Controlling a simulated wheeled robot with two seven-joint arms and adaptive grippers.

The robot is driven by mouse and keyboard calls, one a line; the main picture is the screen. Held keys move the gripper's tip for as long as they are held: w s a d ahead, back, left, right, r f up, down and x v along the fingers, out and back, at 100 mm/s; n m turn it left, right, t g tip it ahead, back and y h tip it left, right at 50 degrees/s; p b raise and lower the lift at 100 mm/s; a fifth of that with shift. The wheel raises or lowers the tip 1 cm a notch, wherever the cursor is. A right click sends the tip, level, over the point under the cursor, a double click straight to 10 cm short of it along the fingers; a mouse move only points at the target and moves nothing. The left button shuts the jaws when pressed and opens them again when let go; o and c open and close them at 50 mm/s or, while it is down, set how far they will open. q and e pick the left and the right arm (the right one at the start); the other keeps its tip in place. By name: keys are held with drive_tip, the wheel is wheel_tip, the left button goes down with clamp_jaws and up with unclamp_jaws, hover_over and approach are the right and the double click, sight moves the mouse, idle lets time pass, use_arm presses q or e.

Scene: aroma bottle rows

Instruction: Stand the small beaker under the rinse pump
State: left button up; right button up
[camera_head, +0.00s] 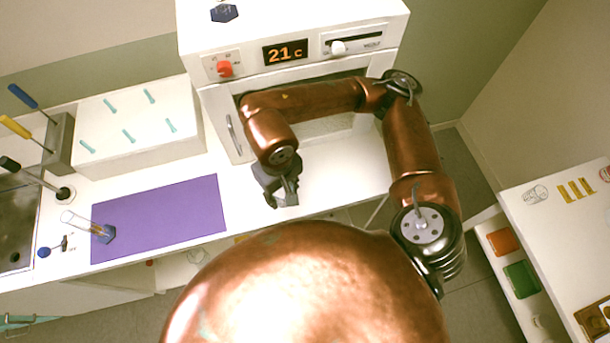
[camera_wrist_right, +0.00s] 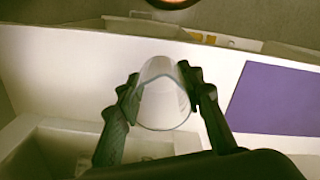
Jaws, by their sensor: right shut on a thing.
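My right gripper (camera_head: 283,195) hangs over the front of the white bench, below the oven-like unit. In the right wrist view the fingers (camera_wrist_right: 165,100) are closed on both sides of a clear, round-mouthed vessel, which looks like the small beaker (camera_wrist_right: 165,108). In the head view I cannot make out the beaker. A black-headed spout on a round base (camera_head: 64,194) leans over the sink at the far left. It may be the rinse pump, but I cannot tell for sure. My left gripper is not in view.
A purple mat (camera_head: 165,215) lies left of my gripper. A white block with teal pegs (camera_head: 140,150) stands behind. The sink (camera_head: 15,235) is far left.

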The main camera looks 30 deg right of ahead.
drive_tip(key=w+d+f, duration=0.2)
drive_tip(key=d, duration=0.2)
hover_over(306, 187)
drive_tip(key=a, duration=0.1)
drive_tip(key=f, duration=0.5)
drive_tip(key=shift+s, duration=0.2)
drive_tip(key=shift+w+d+f, duration=0.15)
drive_tip(key=shift+d+f, duration=0.05)
drive_tip(key=shift+f, duration=0.2)
drive_tip(key=f, duration=0.3)
drive_tip(key=shift+w+d+p, duration=0.1)
drive_tip(key=shift+d+p, duration=0.2)
drive_tip(key=shift+p, duration=0.1)
drive_tip(key=shift+f, duration=0.3)
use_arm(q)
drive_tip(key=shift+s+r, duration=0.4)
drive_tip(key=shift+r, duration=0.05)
use_arm(e)
drive_tip(key=shift+f+b, duration=0.2)
drive_tip(key=shift+b, duration=0.15)
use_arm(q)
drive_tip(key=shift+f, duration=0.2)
use_arm(e)
drive_tip(key=o, duration=1.1)
